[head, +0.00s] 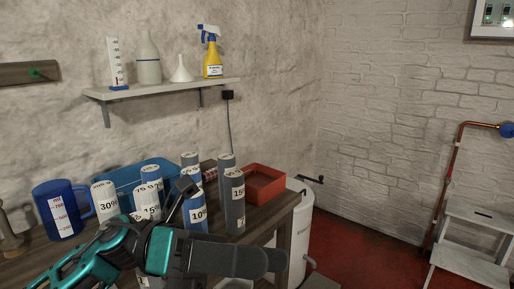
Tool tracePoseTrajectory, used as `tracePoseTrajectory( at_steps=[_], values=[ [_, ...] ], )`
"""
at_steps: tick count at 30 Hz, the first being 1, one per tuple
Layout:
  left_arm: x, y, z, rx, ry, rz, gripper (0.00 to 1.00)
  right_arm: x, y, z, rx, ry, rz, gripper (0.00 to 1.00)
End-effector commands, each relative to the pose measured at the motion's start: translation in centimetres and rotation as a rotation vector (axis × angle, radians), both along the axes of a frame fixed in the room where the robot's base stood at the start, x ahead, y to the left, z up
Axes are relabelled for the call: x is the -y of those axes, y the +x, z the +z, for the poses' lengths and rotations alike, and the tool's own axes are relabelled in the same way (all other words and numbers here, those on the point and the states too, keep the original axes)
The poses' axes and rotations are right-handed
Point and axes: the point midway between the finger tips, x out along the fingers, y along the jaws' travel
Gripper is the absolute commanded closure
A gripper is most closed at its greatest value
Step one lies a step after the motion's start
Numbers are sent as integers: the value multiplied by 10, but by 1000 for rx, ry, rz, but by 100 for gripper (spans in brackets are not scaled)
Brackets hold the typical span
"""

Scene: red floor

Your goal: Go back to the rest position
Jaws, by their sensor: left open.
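My left arm comes in from the lower left, teal and dark grey, in front of the workbench (270,214). My left gripper (182,192) is open, its dark fingers pointing up and away among the labelled cylinders. I cannot tell whether the fingers touch either one. Nothing shows held between the fingers. The arm hides the lower parts of several cylinders. My right gripper is not in view.
A blue measuring jug (62,212), a blue crate (126,173), a dark grey 15% cylinder (235,208) and a red tray (265,184) crowd the bench. A shelf (160,89) holds bottles above. A step stool (470,235) stands right; red floor (355,255) is clear between.

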Motion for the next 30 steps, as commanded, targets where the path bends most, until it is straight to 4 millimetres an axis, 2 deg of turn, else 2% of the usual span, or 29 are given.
tracePoseTrajectory(
  at_steps=[1,4,8,11,14,15,17,18,22,25,27,30],
  values=[
    [1,10,-1,-148,-84,56,17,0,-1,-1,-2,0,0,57],
    [-6,36,-6,-436,-232,174,17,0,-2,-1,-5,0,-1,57],
    [-28,73,-36,-826,-408,336,17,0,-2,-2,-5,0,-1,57],
    [-53,96,-80,-1136,-533,468,17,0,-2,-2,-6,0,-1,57],
    [-81,105,-141,-1449,-648,607,17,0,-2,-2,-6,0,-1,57],
    [-93,104,-168,-1576,-694,665,17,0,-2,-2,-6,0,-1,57],
    [-110,97,-211,-1761,-758,751,17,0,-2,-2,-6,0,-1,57],
    [-120,88,-238,-1875,-798,806,17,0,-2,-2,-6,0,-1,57],
    [-147,48,-316,-2193,-908,971,17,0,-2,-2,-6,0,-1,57],
    [-160,14,-358,-2370,-971,1067,17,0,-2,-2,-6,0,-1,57],
    [-166,-5,-377,-2455,-1001,1117,17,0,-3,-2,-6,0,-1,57],
    [-171,-22,-393,-2530,-1027,1160,17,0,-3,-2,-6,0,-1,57]
  ],
)
